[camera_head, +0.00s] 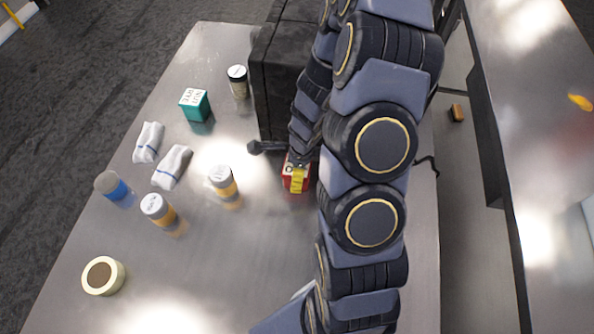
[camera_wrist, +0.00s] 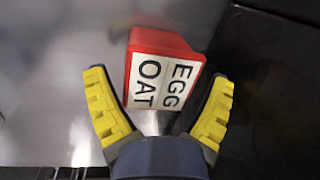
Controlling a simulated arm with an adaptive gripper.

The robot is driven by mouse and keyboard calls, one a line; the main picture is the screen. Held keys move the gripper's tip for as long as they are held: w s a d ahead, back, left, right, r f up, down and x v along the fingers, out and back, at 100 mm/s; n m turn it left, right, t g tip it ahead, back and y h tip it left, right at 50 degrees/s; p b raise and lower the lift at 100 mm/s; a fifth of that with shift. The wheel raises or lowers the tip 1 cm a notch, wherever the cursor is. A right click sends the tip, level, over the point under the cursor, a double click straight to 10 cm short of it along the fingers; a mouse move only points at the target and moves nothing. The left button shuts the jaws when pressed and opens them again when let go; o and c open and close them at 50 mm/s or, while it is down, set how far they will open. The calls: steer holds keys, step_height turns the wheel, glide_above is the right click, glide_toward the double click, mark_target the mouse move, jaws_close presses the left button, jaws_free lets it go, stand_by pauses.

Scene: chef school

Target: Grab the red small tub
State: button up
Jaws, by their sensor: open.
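The red small tub (camera_wrist: 172,45) has a white label reading "EGG" and "OAT" in the wrist view. It lies just ahead of and partly between my fingers, slightly tilted in the picture. My gripper (camera_wrist: 158,85) is open, with one yellow-padded finger on each side of the tub's near part. A gap shows on the left side; the right finger is close to the tub, and I cannot tell whether it touches. In the head view the red tub (camera_head: 288,184) is mostly hidden under my gripper (camera_head: 298,178), on the metal table.
A black appliance (camera_head: 283,75) with a handle (camera_head: 266,147) stands close beside the tub. Orange-banded jars (camera_head: 223,182), a teal box (camera_head: 195,104), folded cloths (camera_head: 172,167) and a tape-like roll (camera_head: 103,276) lie to the left. The table front (camera_head: 235,280) is clear.

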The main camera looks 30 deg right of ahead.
steer(key=shift+f, duration=0.1)
steer(key=c, duration=0.9)
steer(key=shift+o, duration=0.2)
